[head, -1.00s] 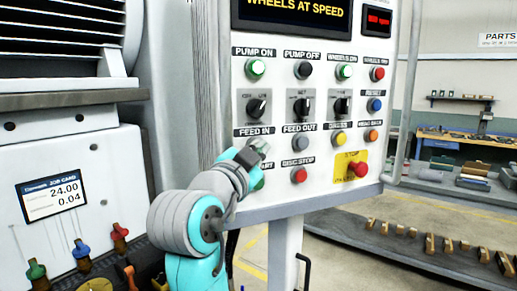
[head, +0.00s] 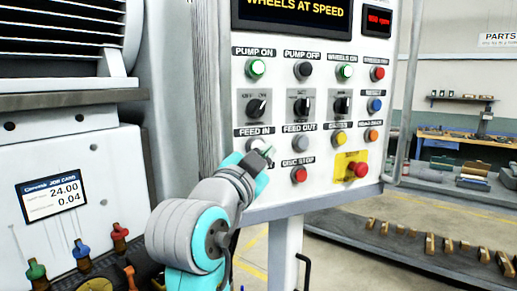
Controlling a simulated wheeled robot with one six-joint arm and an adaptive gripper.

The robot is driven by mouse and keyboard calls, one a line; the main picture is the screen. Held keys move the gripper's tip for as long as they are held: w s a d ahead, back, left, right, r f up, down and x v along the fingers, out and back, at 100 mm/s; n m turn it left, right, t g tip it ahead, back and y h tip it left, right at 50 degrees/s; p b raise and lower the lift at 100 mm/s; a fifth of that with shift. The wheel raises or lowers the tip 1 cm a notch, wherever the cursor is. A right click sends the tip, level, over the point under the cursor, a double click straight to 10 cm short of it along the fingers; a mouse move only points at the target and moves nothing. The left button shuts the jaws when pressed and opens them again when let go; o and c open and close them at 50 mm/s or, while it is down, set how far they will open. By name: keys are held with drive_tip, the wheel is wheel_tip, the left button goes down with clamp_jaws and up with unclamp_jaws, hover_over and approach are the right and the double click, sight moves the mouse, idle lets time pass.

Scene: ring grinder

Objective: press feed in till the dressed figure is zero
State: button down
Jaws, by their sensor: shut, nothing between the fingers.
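The feed in button (head: 256,143) is a pale round button under the FEED IN label on the white control panel. It is partly hidden by my gripper (head: 267,151), which is shut and empty, its tips at the button's lower right edge. I cannot tell if they touch the panel. The main display (head: 296,8) reads WHEELS AT SPEED in yellow; its upper part is cut off. No dressed figure is readable there. A small red display (head: 377,20) looks like an rpm value.
The feed out button (head: 299,144) is right of feed in, with the red disc stop button (head: 299,174) below it. A red stop mushroom (head: 357,169) on yellow is at lower right. A job card (head: 52,196) at left reads 24.00 and 0.04. Coloured levers (head: 80,250) stand lower left.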

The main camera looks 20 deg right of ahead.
drive_tip(key=shift+s+d, duration=0.1)
drive_tip(key=shift+s, duration=2.1)
drive_tip(key=s, duration=0.3)
drive_tip(key=shift+s+d, duration=0.15)
drive_tip(key=shift+s, duration=0.25)
drive_tip(key=w, duration=0.9)
drive_tip(key=shift+a, duration=0.25)
idle(1.5)
drive_tip(key=shift+w, duration=0.35)
